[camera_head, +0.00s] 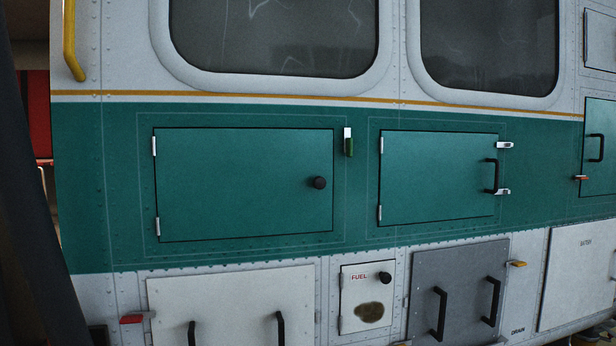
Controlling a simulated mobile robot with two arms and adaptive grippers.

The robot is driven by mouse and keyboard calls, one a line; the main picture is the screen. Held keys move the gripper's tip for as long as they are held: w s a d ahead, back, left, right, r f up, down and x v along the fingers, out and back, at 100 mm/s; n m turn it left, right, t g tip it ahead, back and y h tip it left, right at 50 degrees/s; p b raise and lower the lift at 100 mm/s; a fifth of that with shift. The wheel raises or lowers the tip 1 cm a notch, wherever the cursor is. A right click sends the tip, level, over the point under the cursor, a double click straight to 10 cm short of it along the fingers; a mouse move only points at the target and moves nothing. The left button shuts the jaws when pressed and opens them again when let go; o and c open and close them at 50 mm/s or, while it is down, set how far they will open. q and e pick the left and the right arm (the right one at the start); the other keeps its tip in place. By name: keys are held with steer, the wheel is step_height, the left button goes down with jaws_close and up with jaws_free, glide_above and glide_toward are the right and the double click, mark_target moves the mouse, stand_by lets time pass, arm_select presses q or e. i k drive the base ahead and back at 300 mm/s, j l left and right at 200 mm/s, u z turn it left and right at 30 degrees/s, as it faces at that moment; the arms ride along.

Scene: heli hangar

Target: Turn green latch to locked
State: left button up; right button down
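A small green latch (349,147) on a pale mounting plate sits at the upper right edge of a large green hatch door (240,182). Its green handle hangs straight down beside the door edge and does not appear to cross onto the door. The door looks closed, with a round black knob (319,183) on its right side and hinges on its left. Neither of my grippers is in view.
A second green door (435,178) with a black handle and silver latches is to the right. Below are a fuel door (367,297), a grey door (456,290) with two handles, a red latch (132,319) and a yellow latch (517,264). A yellow rail (71,40) is upper left.

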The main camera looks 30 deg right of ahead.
mark_target(348, 141)
steer(key=z, duration=1.1)
